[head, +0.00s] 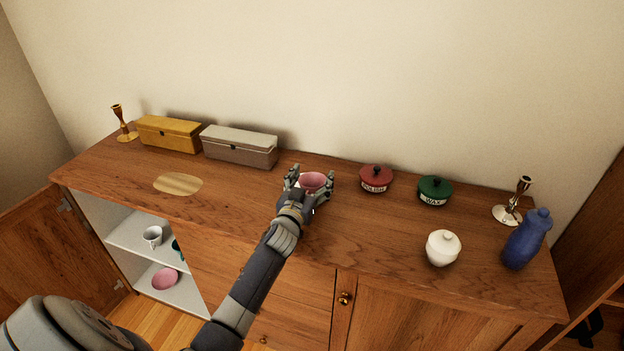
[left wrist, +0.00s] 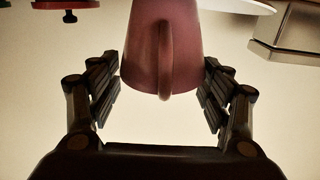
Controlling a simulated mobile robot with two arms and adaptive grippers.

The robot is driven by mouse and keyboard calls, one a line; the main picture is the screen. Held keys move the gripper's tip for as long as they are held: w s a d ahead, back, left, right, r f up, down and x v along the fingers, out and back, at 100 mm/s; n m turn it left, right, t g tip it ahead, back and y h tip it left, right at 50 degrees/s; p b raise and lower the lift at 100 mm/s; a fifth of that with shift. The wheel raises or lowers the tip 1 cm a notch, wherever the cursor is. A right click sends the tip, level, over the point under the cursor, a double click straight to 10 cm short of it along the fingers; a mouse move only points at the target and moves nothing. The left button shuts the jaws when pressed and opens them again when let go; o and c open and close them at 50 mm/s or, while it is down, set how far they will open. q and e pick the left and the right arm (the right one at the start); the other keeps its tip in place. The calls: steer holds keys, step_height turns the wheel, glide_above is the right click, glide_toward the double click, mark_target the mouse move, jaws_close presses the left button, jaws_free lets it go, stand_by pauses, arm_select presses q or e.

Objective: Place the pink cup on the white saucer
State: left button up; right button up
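The pink cup (head: 313,181) is upright near the middle of the cabinet top, between the fingers of my left gripper (head: 309,178). In the left wrist view the cup (left wrist: 150,45) appears upside down, its handle facing the camera. The fingertips (left wrist: 162,75) meet both sides of the cup near its rim. A white rim, apparently the white saucer (left wrist: 236,5), shows behind the cup's base. In the head view the cup and hand hide most of the saucer. I cannot tell whether the base touches it. My right gripper is out of view.
A grey box (head: 240,147) and yellow box (head: 168,134) stand left. A red pot (head: 376,180) and green pot (head: 435,191) stand right. A white lidded bowl (head: 442,248), blue bottle (head: 526,240) and candlestick (head: 512,203) are farther right. The front middle top is clear.

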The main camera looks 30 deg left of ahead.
arm_select(q)
steer(key=shift+s+d+f, duration=0.15)
steer(key=shift+f, duration=0.7)
steer(key=shift+r+p, duration=0.3)
steer(key=shift+p, duration=0.1)
steer(key=shift+r+p, duration=0.4)
steer(key=shift+s+d+f+g+b, duration=0.15)
steer(key=shift+s+f+g+b, duration=0.15)
steer(key=shift+s+f, duration=0.2)
steer(key=v, duration=0.9)
steer(key=shift+s+r+b, duration=0.1)
steer(key=shift+r+b, duration=0.2)
steer(key=shift+r, duration=0.05)
steer(key=shift+s+d+r, duration=0.1)
steer(key=shift+s+r, duration=0.05)
steer(key=shift+s, duration=0.5)
